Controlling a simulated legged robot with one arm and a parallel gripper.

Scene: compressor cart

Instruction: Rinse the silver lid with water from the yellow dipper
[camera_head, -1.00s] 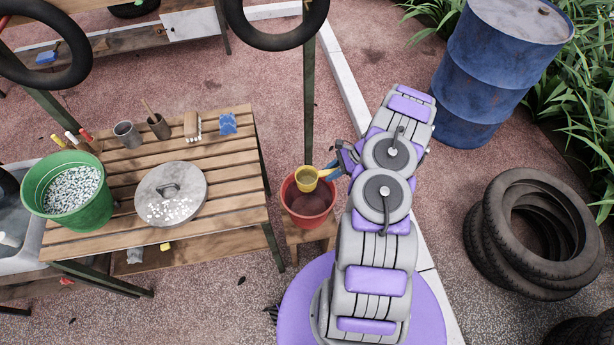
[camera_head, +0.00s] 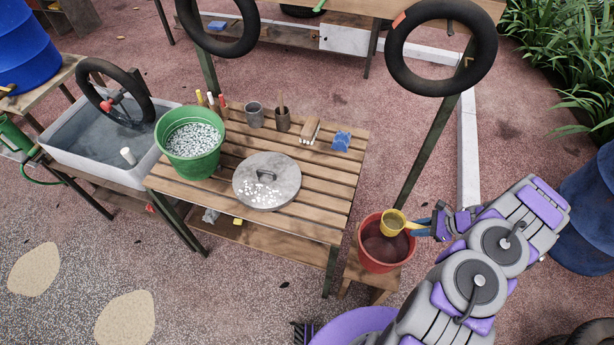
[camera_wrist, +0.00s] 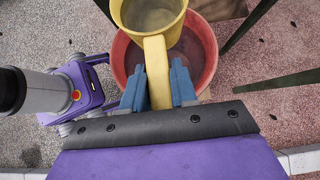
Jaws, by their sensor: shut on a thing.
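The silver lid (camera_head: 283,172) lies on the slatted wooden table, its handle up, with several white bits on its near left part. The yellow dipper (camera_head: 392,222) is held upright over the red bucket (camera_head: 370,246). My gripper (camera_head: 420,230) is shut on the dipper's handle, to the right of the lid and apart from it. In the wrist view the blue fingers (camera_wrist: 158,86) clasp the yellow handle, and the dipper cup (camera_wrist: 150,14) shows a greyish inside, cut off at the top. The red bucket holds dark water and stands on a small wooden stool (camera_head: 360,275).
A green bucket (camera_head: 204,164) of white pebbles, two cups, a brush (camera_head: 311,130) and a blue sponge (camera_head: 342,141) stand on the table (camera_head: 225,195). A tyre (camera_head: 440,82) hangs behind. A sink (camera_head: 70,150) stands left, a blue barrel right.

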